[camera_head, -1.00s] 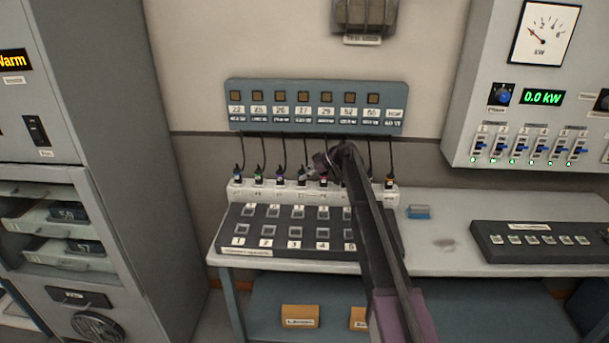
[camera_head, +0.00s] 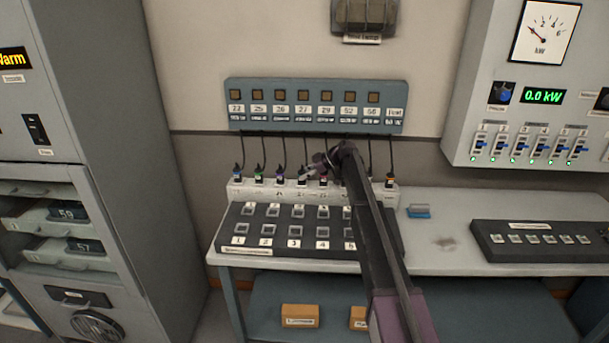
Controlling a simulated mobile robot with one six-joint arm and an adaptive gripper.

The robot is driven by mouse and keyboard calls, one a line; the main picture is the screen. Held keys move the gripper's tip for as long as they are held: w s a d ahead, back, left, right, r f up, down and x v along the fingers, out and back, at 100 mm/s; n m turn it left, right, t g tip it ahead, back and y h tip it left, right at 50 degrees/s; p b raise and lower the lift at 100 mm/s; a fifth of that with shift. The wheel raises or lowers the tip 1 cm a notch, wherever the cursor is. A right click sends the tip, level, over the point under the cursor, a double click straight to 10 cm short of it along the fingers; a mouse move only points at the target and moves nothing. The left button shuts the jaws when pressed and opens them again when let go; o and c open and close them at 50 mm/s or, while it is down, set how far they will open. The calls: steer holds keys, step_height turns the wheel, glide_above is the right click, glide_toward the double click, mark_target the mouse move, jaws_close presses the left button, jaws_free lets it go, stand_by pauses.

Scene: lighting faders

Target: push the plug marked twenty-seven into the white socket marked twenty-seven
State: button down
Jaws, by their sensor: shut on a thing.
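A row of dark plugs on black cables stands along the white socket strip (camera_head: 350,194) at the back of the bench. The plug below the panel label 27 (camera_head: 303,181) is the fourth from the left, upright at the strip. The numbers on plugs and sockets are too small to read, and I cannot tell how deep the plug sits.
Other plugs (camera_head: 281,177) stand close on both sides. My arm covers some of the strip's right part. A black button panel (camera_head: 262,249) lies in front. A blue-and-grey block (camera_head: 419,211) lies on the bench to the right, with clear bench around it.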

steer(key=shift+s+f, duration=0.1)
stand_by(0.7)
steer(key=shift+c, duration=0.7)
jaws_free()
steer(key=shift+r, duration=0.2)
step_height(320, 180, up, 9)
steer(key=p, duration=0.9)
steer(key=shift+f, duration=0.15)
steer(key=s, duration=1.1)
steer(key=shift+s+a+f, duration=0.2)
steer(key=shift+a, duration=0.15)
steer(key=s+d+f+m+h, duration=0.2)
steer(key=s+d+m, duration=0.4)
steer(key=s, duration=0.6)
steer(key=s+d+f+m+h, duration=0.3)
steer(key=s+d+m+h, duration=0.2)
steer(key=s+d, duration=0.3)
steer(key=s+d+f+m+h, duration=0.3)
steer(key=s+d+m, duration=0.3)
steer(key=s, duration=1)
steer(key=shift+d+m+h, duration=0.3)
steer(key=shift+d+h, duration=0.3)
steer(key=shift+d, duration=0.15)
